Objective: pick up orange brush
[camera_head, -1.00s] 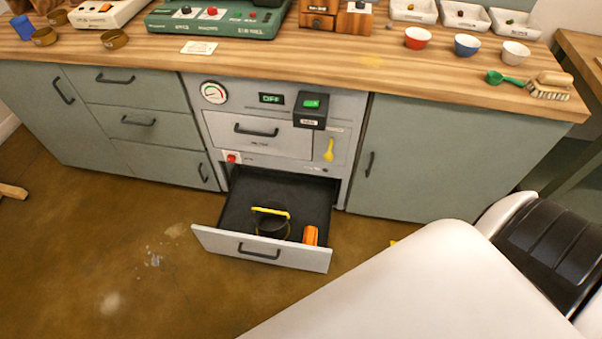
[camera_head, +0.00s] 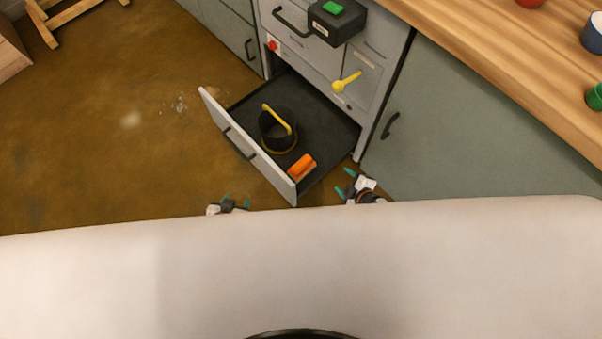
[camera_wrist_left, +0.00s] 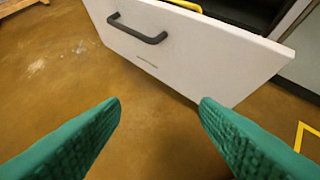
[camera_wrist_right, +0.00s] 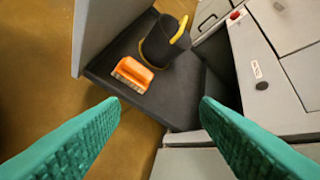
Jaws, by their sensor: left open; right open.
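The orange brush (camera_head: 302,165) lies in the open drawer (camera_head: 331,110), near its right end in the head view. In the right wrist view the brush (camera_wrist_right: 133,75) shows an orange back and pale bristles, and lies on the dark drawer floor. My right gripper (camera_head: 350,181) is open and empty, just outside the drawer's right side, with the brush ahead of its fingers but apart from them. My left gripper (camera_head: 235,201) is open and empty in front of the drawer, and its wrist view faces the drawer front (camera_wrist_left: 180,45).
A black pot with a yellow handle (camera_head: 278,130) stands beside the brush in the drawer. A black box with a green button (camera_head: 337,20) juts from the cabinet above. The wooden worktop (camera_head: 480,60) is at the right.

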